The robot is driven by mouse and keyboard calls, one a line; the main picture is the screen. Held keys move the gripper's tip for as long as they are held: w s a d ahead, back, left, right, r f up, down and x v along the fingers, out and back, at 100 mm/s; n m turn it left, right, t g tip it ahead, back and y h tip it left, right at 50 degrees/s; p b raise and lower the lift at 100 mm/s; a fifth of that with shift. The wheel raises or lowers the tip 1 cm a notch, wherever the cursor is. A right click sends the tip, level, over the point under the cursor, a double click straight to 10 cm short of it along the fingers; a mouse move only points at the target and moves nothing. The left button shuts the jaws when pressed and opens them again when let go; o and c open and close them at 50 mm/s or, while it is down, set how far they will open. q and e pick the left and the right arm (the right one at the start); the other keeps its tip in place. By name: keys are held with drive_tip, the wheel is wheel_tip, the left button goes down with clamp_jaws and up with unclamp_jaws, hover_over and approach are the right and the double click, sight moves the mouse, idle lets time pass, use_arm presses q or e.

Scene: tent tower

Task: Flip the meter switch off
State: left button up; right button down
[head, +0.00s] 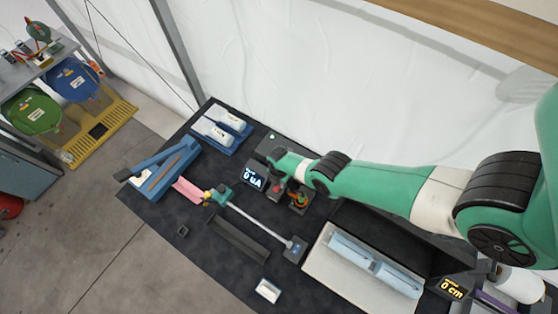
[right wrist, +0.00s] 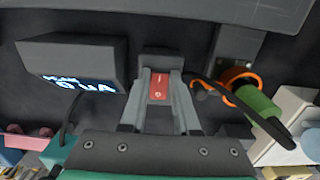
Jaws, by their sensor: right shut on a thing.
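The meter (head: 252,178) is a dark box with a lit display reading 0 uA, near the back of the dark table. In the right wrist view the meter (right wrist: 72,58) stands to the left of my fingers. A red switch (right wrist: 158,88) on a small grey housing sits beside the meter, between my fingers. My right gripper (right wrist: 158,76) is shut on the red switch. In the head view the right gripper (head: 278,188) points down there, and the arm partly hides the spot. My left gripper is not in view.
An orange ring with a green part (right wrist: 258,100) and a black cable are close on the right. A rod tool (head: 258,222), a blue tray (head: 160,168), white bottles (head: 215,128) and an open case (head: 365,270) lie around.

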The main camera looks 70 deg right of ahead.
drive_tip(key=shift+a+r+h, duration=0.15)
drive_tip(key=shift+a+h, duration=0.15)
drive_tip(key=shift+h, duration=0.4)
drive_tip(key=shift+w+a+g+h, duration=0.1)
drive_tip(key=shift+a+g+h, duration=0.1)
drive_tip(key=shift+h, duration=0.3)
drive_tip(key=shift+w+a+g+h, duration=0.1)
drive_tip(key=shift+g+h, duration=0.1)
drive_tip(key=shift+h, duration=0.3)
drive_tip(key=shift+s+r+h, duration=0.1)
drive_tip(key=shift+h, duration=0.5)
drive_tip(key=c, duration=0.6)
unclamp_jaws()
drive_tip(key=shift+c, duration=0.2)
